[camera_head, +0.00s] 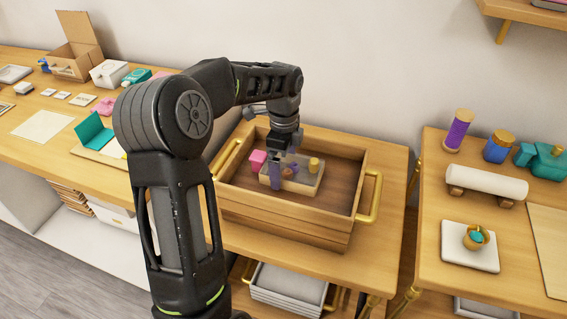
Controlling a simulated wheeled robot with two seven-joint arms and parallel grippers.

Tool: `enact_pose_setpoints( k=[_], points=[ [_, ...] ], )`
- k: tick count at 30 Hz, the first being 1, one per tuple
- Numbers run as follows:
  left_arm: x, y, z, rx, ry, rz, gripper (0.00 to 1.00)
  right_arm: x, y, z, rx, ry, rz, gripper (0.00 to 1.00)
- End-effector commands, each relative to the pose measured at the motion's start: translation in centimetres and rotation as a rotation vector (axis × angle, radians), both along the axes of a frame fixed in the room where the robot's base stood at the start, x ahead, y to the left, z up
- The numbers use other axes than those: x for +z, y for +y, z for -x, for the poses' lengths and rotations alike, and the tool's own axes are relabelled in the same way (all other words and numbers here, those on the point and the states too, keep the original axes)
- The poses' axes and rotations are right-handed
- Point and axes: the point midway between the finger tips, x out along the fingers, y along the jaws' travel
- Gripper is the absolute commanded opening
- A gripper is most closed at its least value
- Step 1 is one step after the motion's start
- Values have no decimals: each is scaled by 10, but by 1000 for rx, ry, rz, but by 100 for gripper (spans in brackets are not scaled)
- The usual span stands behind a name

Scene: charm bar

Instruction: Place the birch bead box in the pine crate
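The pine crate (280,228) is a wooden box with gold handles, standing on the middle table. Inside it is a pale box (305,188), likely the birch bead box, with small pink, yellow, purple and brown pieces in or around it. My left gripper (279,165) points down into the crate, at the pale box's back left side. Its fingertips are small and partly lost among the pieces, so I cannot tell whether they touch or grip the box. My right gripper is not in view.
A left table holds an open cardboard box (72,62), a teal folder (94,133) and cards. A right table holds a purple cylinder (458,130), a white roll (486,181) and a small gold bowl (476,237) on a white slab. Grey trays (290,285) sit below the crate.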

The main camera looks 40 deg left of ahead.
Motion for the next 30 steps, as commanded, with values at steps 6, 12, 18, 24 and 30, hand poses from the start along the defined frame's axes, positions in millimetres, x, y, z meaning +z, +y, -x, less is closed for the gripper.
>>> enact_pose_setpoints(
  k=[6, 12, 18, 24, 30],
  points=[
    [2, 0, 0, 0, 0, 0, 100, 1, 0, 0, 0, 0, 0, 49],
    [20, 0, -1, 0, -3, -2, 100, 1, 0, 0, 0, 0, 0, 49],
    [58, 1, -1, 0, -4, -3, 100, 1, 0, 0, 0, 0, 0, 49],
    [101, 0, -1, 0, -3, 0, 100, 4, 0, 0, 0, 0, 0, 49],
    [123, 0, 0, -1, 0, 0, 100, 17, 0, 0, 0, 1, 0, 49]
  ],
)
